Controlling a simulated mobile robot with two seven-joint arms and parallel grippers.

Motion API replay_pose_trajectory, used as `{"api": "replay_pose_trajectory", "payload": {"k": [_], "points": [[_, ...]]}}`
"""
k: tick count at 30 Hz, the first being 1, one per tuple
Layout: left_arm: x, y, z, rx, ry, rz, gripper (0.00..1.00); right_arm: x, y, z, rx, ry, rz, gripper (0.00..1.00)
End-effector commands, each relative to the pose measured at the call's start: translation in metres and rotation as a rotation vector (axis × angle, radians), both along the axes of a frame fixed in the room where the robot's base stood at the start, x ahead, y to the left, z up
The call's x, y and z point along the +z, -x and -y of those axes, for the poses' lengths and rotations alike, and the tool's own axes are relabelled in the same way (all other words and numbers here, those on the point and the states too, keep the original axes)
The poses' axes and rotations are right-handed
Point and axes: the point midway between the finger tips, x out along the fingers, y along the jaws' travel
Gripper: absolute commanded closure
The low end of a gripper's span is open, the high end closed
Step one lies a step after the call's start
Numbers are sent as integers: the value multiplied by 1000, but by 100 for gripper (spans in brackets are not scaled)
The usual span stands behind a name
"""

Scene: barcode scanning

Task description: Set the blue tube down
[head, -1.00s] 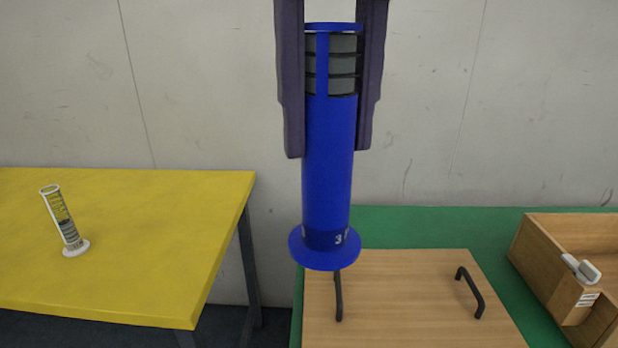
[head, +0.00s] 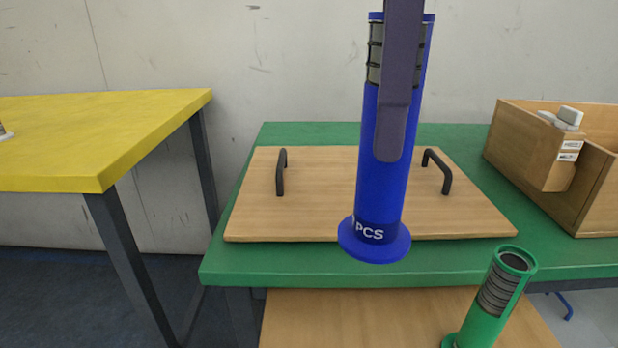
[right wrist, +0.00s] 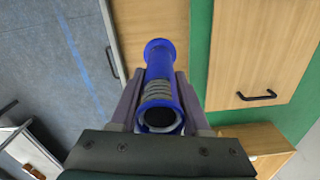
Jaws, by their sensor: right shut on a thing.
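The blue tube (head: 378,205) is upright in the head view, with a wide round foot, white lettering near its base and dark grey discs inside its upper part. My right gripper (head: 393,150) is shut on the tube's upper part and holds it in front of the green table (head: 300,268). In the right wrist view the tube (right wrist: 160,72) lies between the two fingers of my right gripper (right wrist: 160,95), its open end towards the camera. Whether its foot touches anything cannot be told. My left gripper is not in view.
A wooden tray (head: 320,215) with two black handles lies on the green table. A green tube (head: 487,318) stands on a lower wooden board (head: 370,318). A wooden box (head: 600,195) with a white scanner-like device (head: 568,117) is at right. A yellow table (head: 90,135) is at left.

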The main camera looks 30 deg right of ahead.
Motion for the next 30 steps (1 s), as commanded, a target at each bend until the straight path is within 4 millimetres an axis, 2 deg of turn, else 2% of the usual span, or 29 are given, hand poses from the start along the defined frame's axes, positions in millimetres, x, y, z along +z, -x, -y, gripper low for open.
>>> {"api": "replay_pose_trajectory", "payload": {"k": [3,12,15,18,23,30], "points": [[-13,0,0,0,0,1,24,-29,1,0,-15,0,-4,100],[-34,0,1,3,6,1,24,-116,2,1,-13,2,-6,100],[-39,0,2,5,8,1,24,-136,1,0,-12,0,-3,100],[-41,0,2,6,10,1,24,-149,1,0,-11,0,-1,100],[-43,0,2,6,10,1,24,-158,0,0,-12,0,0,100],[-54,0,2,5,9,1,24,-194,0,0,-11,0,-1,100]]}}
